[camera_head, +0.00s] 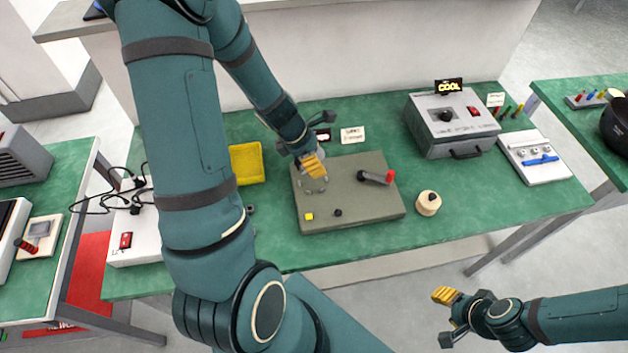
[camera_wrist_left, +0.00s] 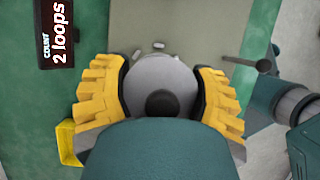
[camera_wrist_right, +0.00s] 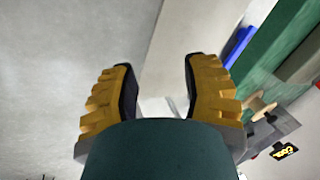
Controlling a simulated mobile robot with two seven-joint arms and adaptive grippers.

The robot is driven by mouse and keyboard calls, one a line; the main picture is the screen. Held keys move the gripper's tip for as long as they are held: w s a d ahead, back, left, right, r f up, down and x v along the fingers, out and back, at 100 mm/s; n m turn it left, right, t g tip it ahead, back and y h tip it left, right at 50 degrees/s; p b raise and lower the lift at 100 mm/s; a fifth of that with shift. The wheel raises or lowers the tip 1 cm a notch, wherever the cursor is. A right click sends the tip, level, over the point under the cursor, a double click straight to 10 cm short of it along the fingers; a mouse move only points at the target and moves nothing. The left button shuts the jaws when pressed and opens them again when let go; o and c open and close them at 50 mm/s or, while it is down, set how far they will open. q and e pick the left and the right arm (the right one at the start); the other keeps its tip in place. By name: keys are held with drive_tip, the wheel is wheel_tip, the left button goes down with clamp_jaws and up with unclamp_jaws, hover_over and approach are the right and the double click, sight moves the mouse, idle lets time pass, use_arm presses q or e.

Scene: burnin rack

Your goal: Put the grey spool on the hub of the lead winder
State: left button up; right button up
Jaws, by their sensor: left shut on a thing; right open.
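The lead winder (camera_head: 350,215) is a flat olive-grey plate on the green bench, with a crank (camera_head: 376,177) ending in a red knob. My left gripper (camera_head: 312,166) is over the plate's upper left part. In the left wrist view my left gripper (camera_wrist_left: 162,90) is shut on the grey spool (camera_wrist_left: 155,73), a round grey disc with a dark centre. The hub is not clearly visible. I cannot tell whether the spool touches it. My right gripper (camera_head: 452,312) is open and empty in front of the bench; it also shows in the right wrist view (camera_wrist_right: 160,85).
A pale wooden spool (camera_head: 428,203) stands right of the winder. A yellow tray (camera_head: 246,163) lies left of it, partly behind my left arm. A grey boxed instrument (camera_head: 452,125) and a white panel with a blue bar (camera_head: 535,158) stand at right. A counter (camera_wrist_left: 62,30) reads 2 loops.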

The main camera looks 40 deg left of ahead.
sight(319, 181)
use_arm(q)
wheel_tip(319, 181, down, 8)
drive_tip(key=b, duration=0.4)
use_arm(e)
drive_tip(key=f, duration=0.1)
drive_tip(key=s+f, duration=0.1)
drive_tip(key=f, duration=0.2)
drive_tip(key=shift+s+a+f, duration=0.2)
drive_tip(key=shift+s+f, duration=0.05)
drive_tip(key=shift+f, duration=0.1)
use_arm(q)
drive_tip(key=shift+f, duration=0.2)
drive_tip(key=o, duration=0.9)
drive_tip(key=shift+o, duration=0.2)
use_arm(e)
drive_tip(key=shift+f, duration=0.15)
use_arm(q)
drive_tip(key=shift+r, duration=0.25)
drive_tip(key=p+v, duration=0.6)
drive_tip(key=v, duration=0.6)
use_arm(e)
wheel_tip(319, 181, up, 6)
drive_tip(key=w, duration=0.2)
drive_tip(key=shift+d, duration=0.2)
